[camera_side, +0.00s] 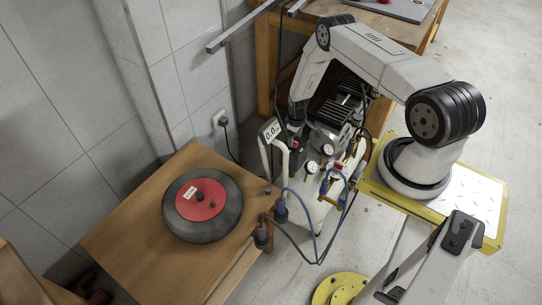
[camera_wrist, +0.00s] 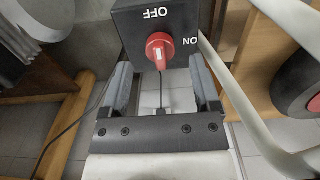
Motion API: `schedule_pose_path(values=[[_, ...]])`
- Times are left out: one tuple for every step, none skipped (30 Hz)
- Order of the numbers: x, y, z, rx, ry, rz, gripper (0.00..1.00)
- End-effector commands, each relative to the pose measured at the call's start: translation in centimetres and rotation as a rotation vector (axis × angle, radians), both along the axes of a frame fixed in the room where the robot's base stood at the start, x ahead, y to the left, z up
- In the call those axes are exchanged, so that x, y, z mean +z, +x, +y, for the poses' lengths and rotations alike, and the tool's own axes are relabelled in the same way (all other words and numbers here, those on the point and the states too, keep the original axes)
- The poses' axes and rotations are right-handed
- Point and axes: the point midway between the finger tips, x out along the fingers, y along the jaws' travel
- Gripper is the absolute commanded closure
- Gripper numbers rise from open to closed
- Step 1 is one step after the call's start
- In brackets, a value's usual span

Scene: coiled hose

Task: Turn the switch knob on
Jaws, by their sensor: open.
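The red switch knob (camera_wrist: 160,48) sits on the front of a black box (camera_wrist: 150,22) in the wrist view. The box carries upside-down white lettering: OFF above the knob and ON to its right. The knob's handle part points down in the picture, with a pale mark on it. My gripper (camera_wrist: 160,72) is open, with one finger on each side of the knob and visible gaps between. In the side view my gripper (camera_side: 297,128) hangs down near the machine with gauges.
A grey machine (camera_side: 325,165) with gauges, hoses and cables stands below my arm. A wooden table (camera_side: 130,235) holds a black coiled disc (camera_side: 225,225) with a red centre. A pale curved tube (camera_wrist: 232,95) runs close to my right finger.

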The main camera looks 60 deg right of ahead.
Motion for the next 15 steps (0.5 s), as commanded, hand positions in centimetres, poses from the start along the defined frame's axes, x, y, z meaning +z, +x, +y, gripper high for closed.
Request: schedule_pose_path(values=[[-0.6,0.0,0.0,0.0,0.0,0.001,0.21],[-0.8,0.0,0.0,0.0,0.0,0.001,0.21],[-1.2,0.0,0.0,0.0,0.0,0.0,0.21],[-1.4,0.0,0.0,0.0,0.0,0.0,0.21],[-1.6,0.0,0.0,0.0,0.0,0.0,0.21],[-1.8,0.0,0.0,0.0,0.0,0.0,0.21],[-2.0,0.0,0.0,0.0,0.0,0.0,0.21],[-2.1,0.0,0.0,0.0,0.0,0.0,0.21],[-2.2,0.0,0.0,0.0,0.0,0.0,0.21],[-2.3,0.0,0.0,0.0,-0.001,0.0,0.21],[-2.4,0.0,0.0,0.0,-0.001,0.0,0.21],[-2.5,0.0,0.0,0.0,-0.001,0.0,0.21],[-2.5,0.0,0.0,0.0,-0.001,0.0,0.21],[-2.6,0.0,0.0,0.0,-0.001,0.0,0.21],[-2.6,0.0,0.0,0.0,-0.001,0.0,0.21]])
